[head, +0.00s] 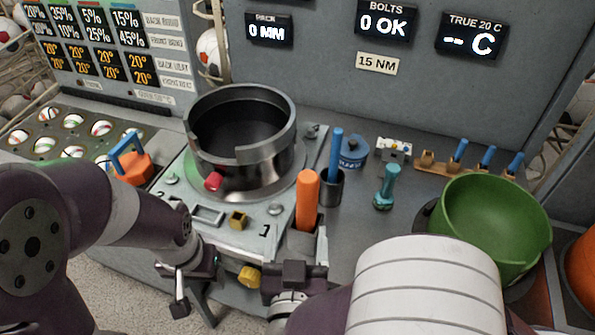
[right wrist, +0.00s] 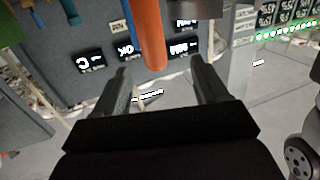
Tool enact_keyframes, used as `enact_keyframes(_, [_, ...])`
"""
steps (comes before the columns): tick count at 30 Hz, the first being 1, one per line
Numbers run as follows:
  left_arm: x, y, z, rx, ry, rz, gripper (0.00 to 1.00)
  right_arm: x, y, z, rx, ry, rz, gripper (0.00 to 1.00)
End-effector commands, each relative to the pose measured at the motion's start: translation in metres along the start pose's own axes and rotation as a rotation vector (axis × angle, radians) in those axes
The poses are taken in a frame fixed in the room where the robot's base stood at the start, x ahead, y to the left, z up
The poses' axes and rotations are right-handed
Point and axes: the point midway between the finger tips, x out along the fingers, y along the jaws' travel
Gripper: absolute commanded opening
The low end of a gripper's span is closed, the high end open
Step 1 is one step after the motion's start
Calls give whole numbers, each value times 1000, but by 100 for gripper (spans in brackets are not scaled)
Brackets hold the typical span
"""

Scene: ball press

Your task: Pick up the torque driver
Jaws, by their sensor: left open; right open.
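The torque driver appears to be the tool with the orange handle (head: 307,199), upright in a holder at the front right of the press. It also shows in the right wrist view (right wrist: 148,35), beyond and between the fingertips. My right gripper (head: 297,262) is open and empty, just in front of and below the handle in the head view. Its two fingers show apart in the right wrist view (right wrist: 158,68). My left gripper (head: 192,272) is open in front of the press's left front corner. The driver's lower end is hidden in the holder.
The round metal press (head: 240,165) stands left of the driver. A blue rod (head: 335,153) in a dark cup is close at its right. A teal tool (head: 387,187) and a green bowl (head: 495,222) stand further right. An orange-bodied padlock-like item (head: 133,168) lies left.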

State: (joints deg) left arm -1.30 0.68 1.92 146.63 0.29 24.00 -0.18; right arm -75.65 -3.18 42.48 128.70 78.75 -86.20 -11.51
Motion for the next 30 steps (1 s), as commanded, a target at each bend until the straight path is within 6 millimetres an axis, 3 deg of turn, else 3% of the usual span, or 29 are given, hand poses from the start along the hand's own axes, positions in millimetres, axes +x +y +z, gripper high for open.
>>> enact_keyframes(2, [-2,0,0,0,0,0,63,4,2,-4,-6,24,11,73])
enact_keyframes(9, [-10,0,-1,0,0,0,63,57,3,-7,-6,26,15,73])
enact_keyframes(14, [-13,0,-1,0,0,0,63,76,3,-7,-6,24,12,73])
enact_keyframes(21, [-23,0,-2,0,0,0,63,118,3,-7,-4,24,11,73])
enact_keyframes(29, [-23,0,-2,0,0,0,63,123,2,-5,-5,25,7,73])
enact_keyframes(30, [-23,0,-2,0,0,0,63,123,2,-5,-5,25,7,63])
